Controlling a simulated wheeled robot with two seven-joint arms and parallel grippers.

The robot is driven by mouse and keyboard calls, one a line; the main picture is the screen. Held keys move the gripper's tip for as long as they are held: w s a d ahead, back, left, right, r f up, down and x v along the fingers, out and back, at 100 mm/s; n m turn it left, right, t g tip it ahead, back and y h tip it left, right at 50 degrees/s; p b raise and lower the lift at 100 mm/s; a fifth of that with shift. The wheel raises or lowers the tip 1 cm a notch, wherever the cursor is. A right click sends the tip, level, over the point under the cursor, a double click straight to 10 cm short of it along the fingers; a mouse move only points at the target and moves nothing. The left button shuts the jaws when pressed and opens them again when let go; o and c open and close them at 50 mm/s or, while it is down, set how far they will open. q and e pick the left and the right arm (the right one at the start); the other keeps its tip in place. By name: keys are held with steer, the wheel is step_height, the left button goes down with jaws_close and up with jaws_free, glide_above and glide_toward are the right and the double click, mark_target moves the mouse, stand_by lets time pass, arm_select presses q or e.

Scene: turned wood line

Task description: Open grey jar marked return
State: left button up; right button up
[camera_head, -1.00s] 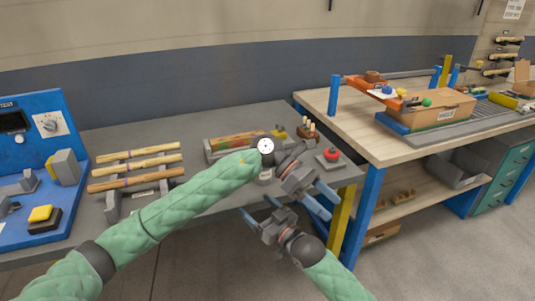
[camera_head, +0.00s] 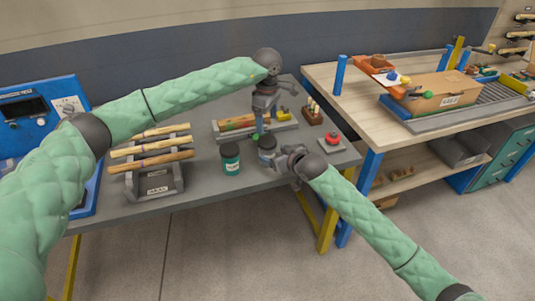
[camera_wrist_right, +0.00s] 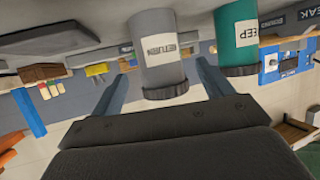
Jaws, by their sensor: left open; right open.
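The grey jar (camera_wrist_right: 160,45) is marked RETURN and has a dark lid (camera_wrist_right: 166,91); the right wrist view shows it inverted. In the head view the jar (camera_head: 267,143) is at the bench's front edge, partly hidden by my right gripper (camera_head: 281,157). That gripper is open, its fingers on either side of the jar in the wrist view; I cannot tell whether they touch it. My left gripper (camera_head: 262,118) is open, pointing down above and behind the jar, near the tray. A green jar (camera_head: 231,159) marked KEEP (camera_wrist_right: 237,35) stands to the left.
A rack (camera_head: 157,180) of turned wooden handles stands left of the jars. Behind them is a grey tray (camera_head: 228,134) with wooden pieces. A red button (camera_head: 332,137) on a grey base is to the right. A higher wooden bench (camera_head: 360,110) stands further right.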

mark_target(267, 140)
steer(key=shift+x, duration=2.55)
steer(key=c, duration=1.7)
arm_select(q)
steer(key=m, duration=0.6)
steer(key=shift+m, duration=0.4)
arm_select(e)
jaws_close()
arm_select(q)
steer(key=m, duration=0.6)
steer(key=shift+f+m, duration=0.1)
steer(key=shift+m, duration=0.3)
steer(key=shift+f, duration=3.9)
steer(key=c, duration=1)
